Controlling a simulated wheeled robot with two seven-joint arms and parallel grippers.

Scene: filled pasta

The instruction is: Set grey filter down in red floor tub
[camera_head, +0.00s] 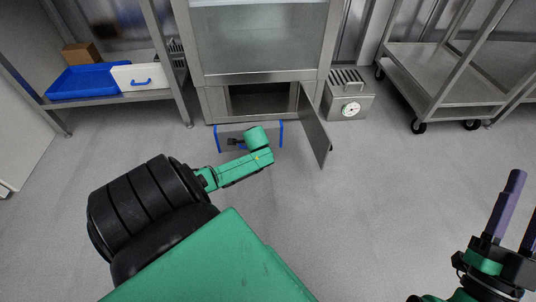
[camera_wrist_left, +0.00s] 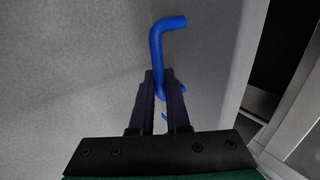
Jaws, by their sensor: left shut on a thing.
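The grey filter (camera_head: 228,132) is a flat grey piece with a blue handle at each end, low in front of the steel cabinet in the head view. My left arm partly covers it. In the left wrist view my left gripper (camera_wrist_left: 162,88) is shut on a bent blue handle (camera_wrist_left: 157,45) of the filter. I cannot tell whether the filter touches the floor. My right gripper (camera_head: 523,200) is at the lower right edge, its purple fingers apart and empty, one partly cut off. No red floor tub shows in either view.
The cabinet (camera_head: 262,40) has an open lower compartment, its door (camera_head: 315,125) swung out to the right. A steel box with a dial (camera_head: 346,97) stands beside it. A wheeled cart (camera_head: 440,85) is at right, a shelf with a blue tray (camera_head: 85,82) at left. Floor at centre right is clear.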

